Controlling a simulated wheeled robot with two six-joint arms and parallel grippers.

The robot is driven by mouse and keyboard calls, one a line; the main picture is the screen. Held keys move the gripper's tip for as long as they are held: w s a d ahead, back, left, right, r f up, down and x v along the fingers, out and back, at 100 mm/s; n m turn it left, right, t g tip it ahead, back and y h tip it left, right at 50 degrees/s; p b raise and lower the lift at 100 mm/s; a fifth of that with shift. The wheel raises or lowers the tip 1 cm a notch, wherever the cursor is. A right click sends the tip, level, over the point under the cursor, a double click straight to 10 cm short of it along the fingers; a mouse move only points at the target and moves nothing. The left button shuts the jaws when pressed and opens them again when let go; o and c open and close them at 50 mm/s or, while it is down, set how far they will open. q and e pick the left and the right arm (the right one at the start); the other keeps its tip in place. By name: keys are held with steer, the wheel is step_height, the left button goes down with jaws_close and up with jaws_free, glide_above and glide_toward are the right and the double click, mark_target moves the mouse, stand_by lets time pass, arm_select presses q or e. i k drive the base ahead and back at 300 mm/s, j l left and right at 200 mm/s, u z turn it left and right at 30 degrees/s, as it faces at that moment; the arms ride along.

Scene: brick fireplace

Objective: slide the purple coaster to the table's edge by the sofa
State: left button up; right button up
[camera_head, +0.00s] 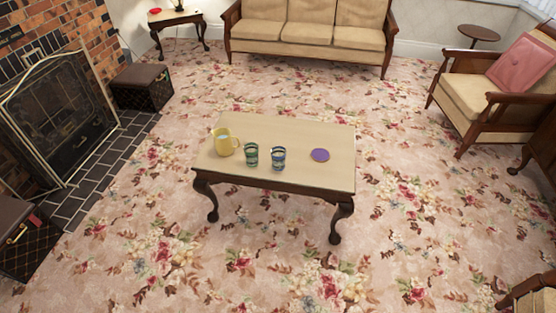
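The purple coaster (320,155) is a flat round disc lying on the right part of the coffee table (300,130), a light-topped table with dark curved legs. The sofa (306,33), with beige cushions and a wooden frame, stands at the back of the room, beyond the table's far edge. Bare carpet lies between the table and the sofa. Neither of my grippers shows in the head view.
On the table, left of the coaster, stand a yellow pitcher (223,142) and two patterned glasses, one green (251,155) and one blue (278,158). The tabletop behind the coaster is clear. An armchair (495,90) stands at right, a fireplace screen (62,120) at left.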

mark_target(317, 154)
steer(key=i+j+z, duration=0.2)
steer(key=i+z, duration=0.15)
steer(key=z, duration=0.15)
steer(key=i+j+z, duration=0.3)
steer(key=z, duration=0.15)
